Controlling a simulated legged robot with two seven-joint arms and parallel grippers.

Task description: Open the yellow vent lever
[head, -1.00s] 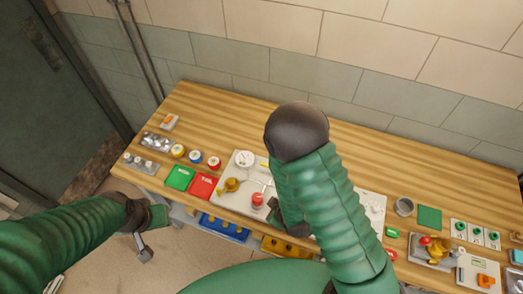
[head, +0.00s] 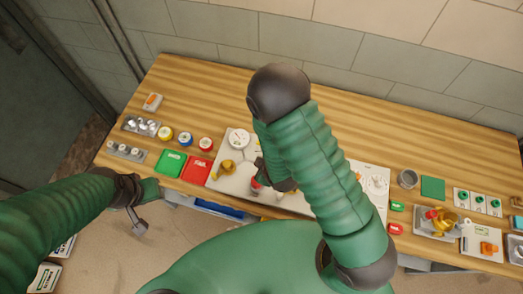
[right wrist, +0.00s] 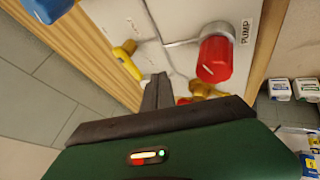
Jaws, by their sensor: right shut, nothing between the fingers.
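The yellow lever (right wrist: 128,64), on a brass fitting, is on the white panel in the right wrist view. In the head view the brass-yellow fitting (head: 227,168) is near the panel's left end. My right gripper (right wrist: 158,90) is shut and empty; its fingertips are just right of the lever, with a small apparent gap. I cannot tell whether they touch. In the head view my right gripper (head: 263,174) is partly hidden by my arm and overlaps a red knob. My left gripper (head: 137,222) hangs in front of the bench's left end; its jaw state is unclear.
The red pump knob (right wrist: 216,60) stands right of my right fingers. A gauge (head: 239,139) is behind the lever. Green (head: 171,163) and red (head: 197,170) trays and several spools lie left of the panel. The rear bench strip is clear.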

